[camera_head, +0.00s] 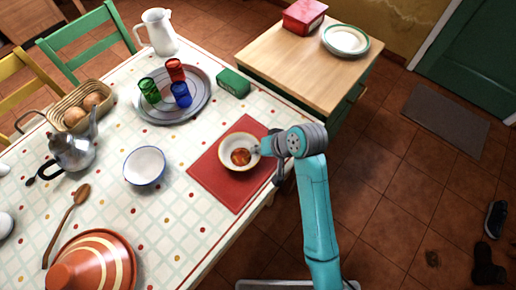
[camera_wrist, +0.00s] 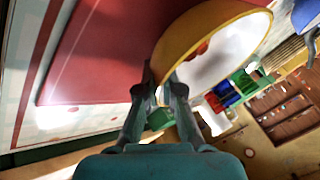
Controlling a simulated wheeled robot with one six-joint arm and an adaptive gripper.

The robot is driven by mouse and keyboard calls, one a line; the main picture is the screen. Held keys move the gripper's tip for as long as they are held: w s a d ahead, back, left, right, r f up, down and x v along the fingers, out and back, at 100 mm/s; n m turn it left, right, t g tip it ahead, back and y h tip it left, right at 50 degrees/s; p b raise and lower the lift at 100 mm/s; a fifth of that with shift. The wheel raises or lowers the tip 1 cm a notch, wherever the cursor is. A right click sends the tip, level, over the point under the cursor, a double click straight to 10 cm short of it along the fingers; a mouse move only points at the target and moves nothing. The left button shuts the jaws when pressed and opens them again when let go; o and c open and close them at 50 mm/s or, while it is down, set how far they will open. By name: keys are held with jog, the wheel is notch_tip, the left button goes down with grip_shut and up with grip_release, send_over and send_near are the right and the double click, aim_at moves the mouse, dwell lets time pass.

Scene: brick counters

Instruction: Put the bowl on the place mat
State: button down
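A bowl with a yellowish rim and an orange-red pattern or content inside (camera_head: 229,154) is over the middle of the red place mat (camera_head: 211,176) at the table's right edge. I cannot tell whether its base touches the mat. The bowl also shows close up in the wrist view (camera_wrist: 183,38), with the place mat (camera_wrist: 105,60) behind it. My gripper (camera_head: 257,149) is at the bowl's right side. In the wrist view, its fingertips (camera_wrist: 163,82) are on either side of the bowl's rim, closed on the wall.
A white bowl with a blue rim (camera_head: 145,167) stands left of the mat. A grey tray (camera_head: 152,115) holds red, green and blue cups. A green box (camera_head: 233,82) lies behind the mat. A wooden-topped counter (camera_head: 290,65) adjoins behind right.

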jog(key=c, duration=1.3)
grip_release()
jog(key=v, duration=1.2)
jog(key=shift+d+r, duration=0.1)
jog(key=s+d+f+m+t+h, duration=0.35)
jog(key=s+d+f+t, duration=0.35)
jog(key=s+f, duration=0.6)
jog(key=s+d+r+t, duration=0.1)
jog(key=s+d+r, duration=0.1)
jog(key=s, duration=0.4)
jog(key=s+d+r+n+t+h, duration=0.1)
jog(key=s+d+r, duration=0.1)
jog(key=s+r, duration=0.3)
jog(key=s+d+r+n+t+h, duration=0.1)
jog(key=s+r, duration=0.3)
jog(key=s, duration=0.4)
jog(key=shift+s+d+r+t+h, duration=0.1)
jog(key=shift+d+t+h, duration=0.05)
jog(key=shift+d+t, duration=0.2)
jog(key=shift+s+d+r+t+h, duration=0.1)
jog(key=shift+d+t, duration=0.15)
jog(key=shift+d, duration=0.15)
